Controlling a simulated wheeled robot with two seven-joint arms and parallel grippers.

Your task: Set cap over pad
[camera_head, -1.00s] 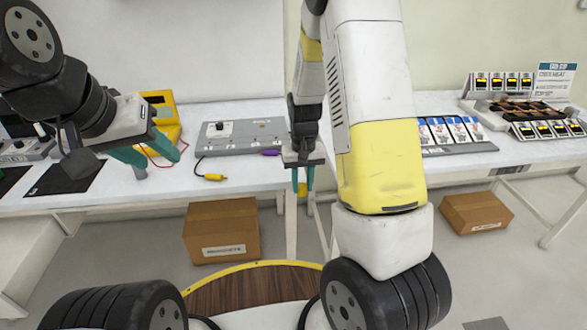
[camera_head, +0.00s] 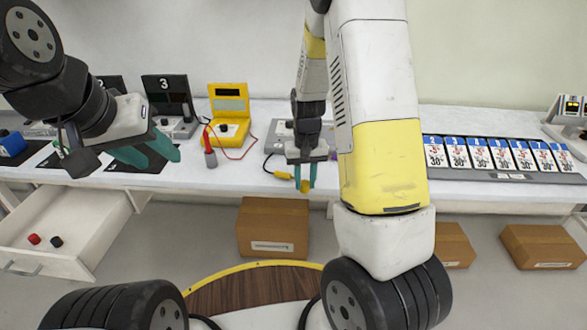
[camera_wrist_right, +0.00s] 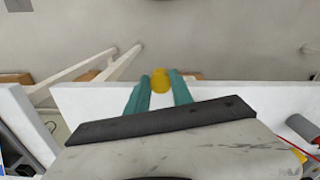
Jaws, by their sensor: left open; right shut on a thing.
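My right gripper (camera_head: 305,178) is shut on a small yellow cap (camera_head: 305,187), held at the table's front edge. The cap also shows as a yellow disc between the teal fingers in the right wrist view (camera_wrist_right: 160,80). Dark flat pads lie on the table at the left, one further left (camera_head: 48,160) and one (camera_head: 118,166) partly hidden by my left gripper. I cannot tell which pad the task names.
An open drawer (camera_head: 75,215) holds a red and a black piece. Boxes (camera_head: 272,222) sit below.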

